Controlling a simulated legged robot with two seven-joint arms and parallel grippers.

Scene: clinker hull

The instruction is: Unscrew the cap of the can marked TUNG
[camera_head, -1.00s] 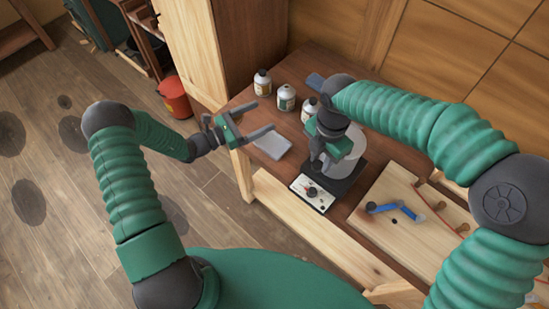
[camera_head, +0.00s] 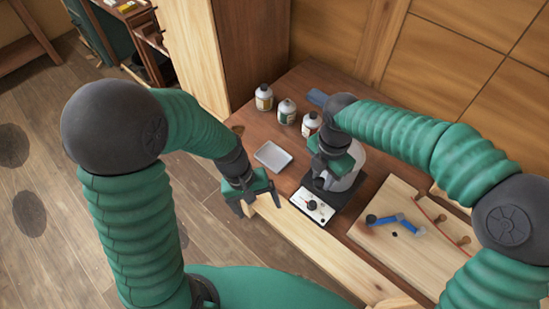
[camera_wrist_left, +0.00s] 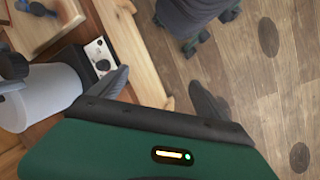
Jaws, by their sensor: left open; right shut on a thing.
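The labels are too small to read, so I cannot tell which is marked TUNG. My left gripper (camera_head: 260,198) is open and empty, pointing down by the table's front edge, well apart from the cans. Its spread fingers show in the left wrist view (camera_wrist_left: 160,92). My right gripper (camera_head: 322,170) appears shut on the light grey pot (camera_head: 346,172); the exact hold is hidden.
The pot stands on a black hot plate with a white control panel (camera_head: 312,206). A grey tray (camera_head: 273,156) lies left of it. A wooden board (camera_head: 400,240) with a blue-handled tool (camera_head: 397,220) is to the right. A tall cabinet (camera_head: 245,50) rises behind the cans.

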